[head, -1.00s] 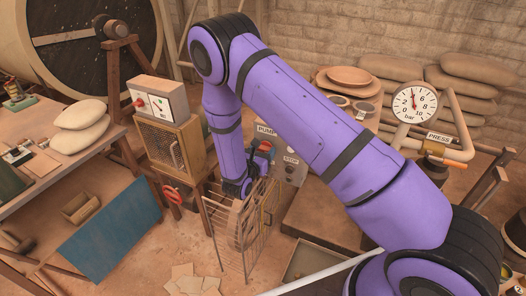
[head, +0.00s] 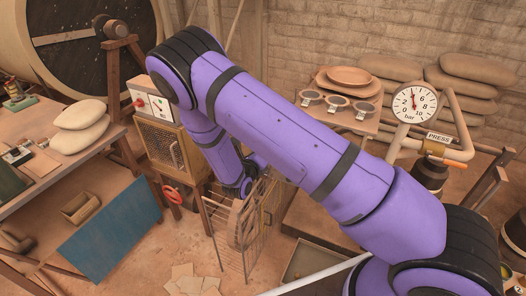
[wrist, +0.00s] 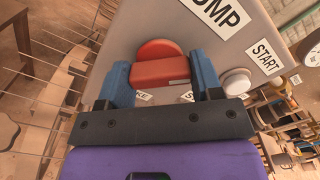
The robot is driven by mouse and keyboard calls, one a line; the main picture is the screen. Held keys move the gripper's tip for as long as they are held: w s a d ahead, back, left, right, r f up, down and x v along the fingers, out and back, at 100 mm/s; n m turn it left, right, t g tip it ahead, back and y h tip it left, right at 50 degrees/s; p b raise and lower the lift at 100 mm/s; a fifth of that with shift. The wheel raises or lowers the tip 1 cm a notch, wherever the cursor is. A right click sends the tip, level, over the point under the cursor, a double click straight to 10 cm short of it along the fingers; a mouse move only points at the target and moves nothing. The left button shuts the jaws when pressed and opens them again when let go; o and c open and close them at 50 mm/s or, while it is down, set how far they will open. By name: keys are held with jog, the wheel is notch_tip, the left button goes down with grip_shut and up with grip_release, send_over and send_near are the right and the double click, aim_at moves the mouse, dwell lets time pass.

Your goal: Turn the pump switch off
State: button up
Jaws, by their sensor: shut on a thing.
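In the wrist view the pump switch (wrist: 160,72) is a red block-shaped handle on a red round base, mounted on a grey panel (wrist: 185,40). A label above it is partly cut off and reads "UMP". The blue fingers of my gripper (wrist: 159,78) stand one on each side of the handle and are shut on it. The handle lies roughly crosswise in this picture. A white round button (wrist: 236,82) sits just right of the right finger, under a "START" label (wrist: 263,57). Lower labels are partly covered by the gripper. In the head view my arm hides the switch and the panel.
In the head view a wire rack (head: 230,240) stands in front of the gripper area. A cabinet (head: 172,145) carrying a control box with a red knob (head: 153,103) is to the left, with a red handwheel (head: 172,194) beside it. A pressure gauge (head: 414,103) is at right.

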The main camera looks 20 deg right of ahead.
jog(key=n, duration=0.4)
jog(key=shift+n, duration=2.3)
jog(key=o, duration=0.9)
jog(key=v, duration=1.1)
